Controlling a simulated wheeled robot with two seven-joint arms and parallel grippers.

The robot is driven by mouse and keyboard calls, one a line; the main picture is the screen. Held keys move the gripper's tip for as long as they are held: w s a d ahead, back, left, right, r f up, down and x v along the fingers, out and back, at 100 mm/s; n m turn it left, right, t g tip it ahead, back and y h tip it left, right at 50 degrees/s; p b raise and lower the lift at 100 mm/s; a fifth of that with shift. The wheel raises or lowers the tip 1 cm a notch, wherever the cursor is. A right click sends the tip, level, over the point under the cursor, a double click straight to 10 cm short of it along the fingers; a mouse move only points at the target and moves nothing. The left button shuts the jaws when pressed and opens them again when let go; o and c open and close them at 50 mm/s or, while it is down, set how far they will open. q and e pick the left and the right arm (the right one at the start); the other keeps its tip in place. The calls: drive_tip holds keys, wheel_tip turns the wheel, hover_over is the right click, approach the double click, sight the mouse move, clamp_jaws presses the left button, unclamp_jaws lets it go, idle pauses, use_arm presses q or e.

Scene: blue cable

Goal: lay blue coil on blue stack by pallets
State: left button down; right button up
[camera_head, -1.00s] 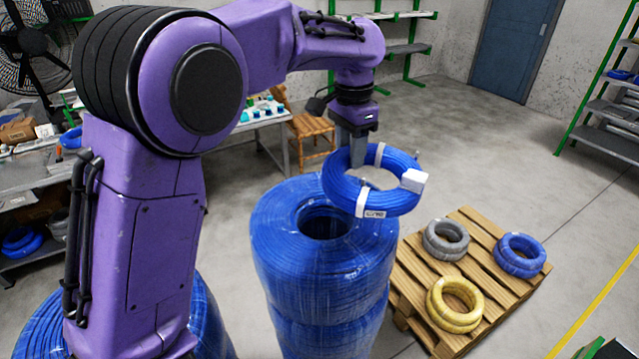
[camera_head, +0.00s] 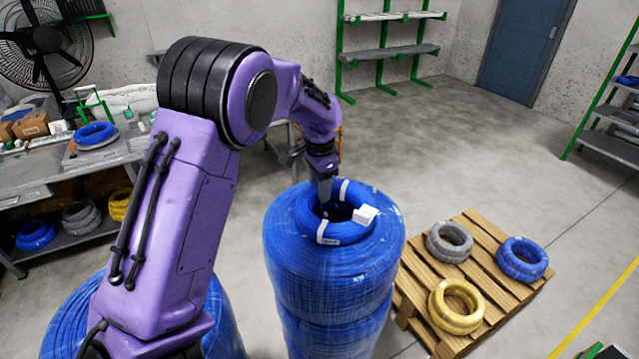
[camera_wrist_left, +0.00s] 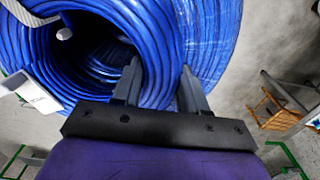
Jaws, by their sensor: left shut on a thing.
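The blue coil (camera_head: 366,231), banded with white straps and a white tag, is on top of the tall blue stack (camera_head: 325,279), roughly around its centre hole. Whether it rests fully on the top is hard to tell. My left gripper (camera_head: 325,196) reaches down at the coil's far left side and is shut on its ring. In the left wrist view the gripper's fingers (camera_wrist_left: 160,90) straddle the coil's wound side (camera_wrist_left: 158,55), with the stack (camera_wrist_left: 212,40) beyond. My right gripper is not in view.
A wooden pallet (camera_head: 485,225) stands right of the stack, with a grey coil (camera_head: 449,242), a yellow coil (camera_head: 455,306) and another blue coil (camera_head: 522,259). A workbench (camera_head: 65,168) is at left. Open floor lies behind the stack.

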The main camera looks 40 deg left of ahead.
use_arm(q)
drive_tip(key=c, duration=0.6)
unclamp_jaws()
drive_tip(key=shift+d, duration=0.1)
drive_tip(key=shift+s+r, duration=0.1)
drive_tip(key=shift+s, duration=0.05)
wheel_tip(320, 180, up, 12)
drive_tip(key=b, duration=0.2)
